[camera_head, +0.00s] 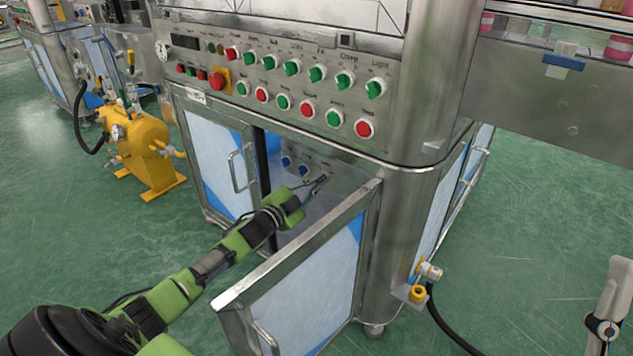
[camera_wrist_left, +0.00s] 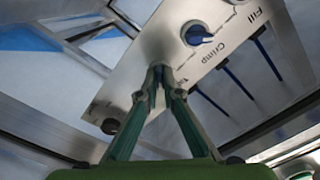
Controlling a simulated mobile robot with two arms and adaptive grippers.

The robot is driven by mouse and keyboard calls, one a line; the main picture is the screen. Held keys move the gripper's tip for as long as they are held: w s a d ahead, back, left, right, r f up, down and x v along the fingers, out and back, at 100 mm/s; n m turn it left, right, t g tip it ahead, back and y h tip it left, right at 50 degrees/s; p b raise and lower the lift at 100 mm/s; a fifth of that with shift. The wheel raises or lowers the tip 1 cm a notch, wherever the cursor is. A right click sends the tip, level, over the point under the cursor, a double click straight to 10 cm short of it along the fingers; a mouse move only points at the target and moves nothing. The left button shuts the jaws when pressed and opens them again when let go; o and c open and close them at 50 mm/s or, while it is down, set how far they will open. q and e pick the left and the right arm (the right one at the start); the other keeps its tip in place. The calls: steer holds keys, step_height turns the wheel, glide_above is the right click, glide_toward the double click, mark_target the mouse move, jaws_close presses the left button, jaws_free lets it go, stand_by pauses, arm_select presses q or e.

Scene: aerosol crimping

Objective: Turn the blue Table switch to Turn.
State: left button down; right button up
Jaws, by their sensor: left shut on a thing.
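The control panel (camera_head: 318,164) with the blue switches sits inside the cabinet, behind the open door. My left gripper (camera_head: 322,185) reaches in past the door to its right end. In the left wrist view, the fingertips of my left gripper (camera_wrist_left: 158,73) are shut on the blue Table switch, beside the partly covered "Ta" label. The fingers hide the switch, so its setting cannot be read. The blue Crimp switch (camera_wrist_left: 197,34) is apart from the fingers. Two blue switches also show in the head view, left of the gripper.
The open cabinet door (camera_head: 300,278) stands close to my left arm on its right. Above is an upper panel (camera_head: 290,92) with several red and green knobs. A yellow pump (camera_head: 145,150) stands on the floor at left. Green floor is clear at front left.

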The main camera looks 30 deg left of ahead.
stand_by(0.3)
arm_select(q)
steer(key=c, duration=2.2)
jaws_free()
steer(key=s, duration=0.8)
steer(key=s+a, duration=0.1)
steer(key=s, duration=0.3)
